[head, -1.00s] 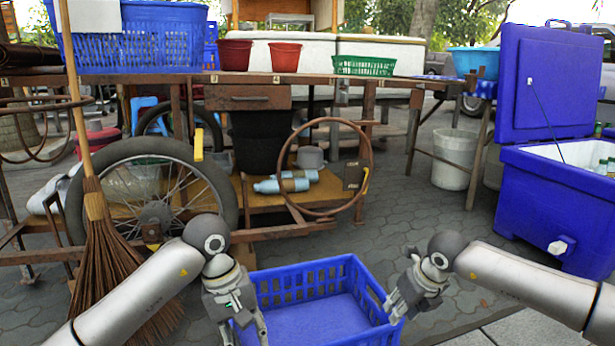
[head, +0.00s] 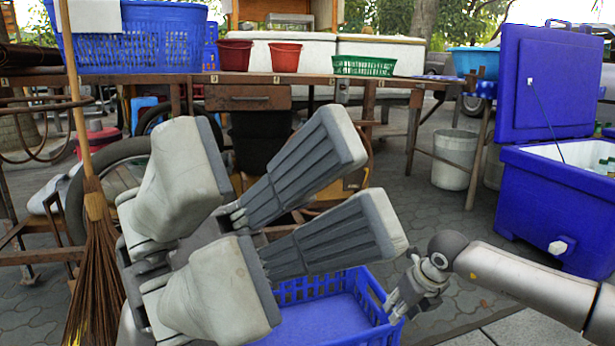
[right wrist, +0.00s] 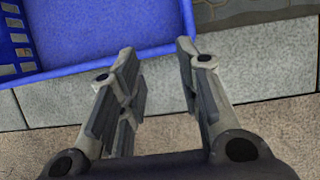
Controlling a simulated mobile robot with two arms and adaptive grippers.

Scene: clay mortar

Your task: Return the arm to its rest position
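My left gripper (head: 372,190) is large and close to the camera in the head view. Its two ribbed grey fingers point up and to the right, with a gap between them and nothing held. It covers part of the workbench, the wheel and the blue crate. My right gripper (head: 400,296) is lower right, beside the right rim of the blue crate (head: 377,290). In the right wrist view, its fingers (right wrist: 156,55) stand apart with nothing between them, and the crate's blue floor (right wrist: 90,30) shows beyond them.
A wooden workbench (head: 395,82) holds a blue basket (head: 150,45), red pots (head: 285,57) and a green basket (head: 365,66). A broom (head: 93,230) stands at left. An open blue cooler (head: 555,205) and a white bucket (head: 455,160) stand at right. Paving is clear between bucket and crate.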

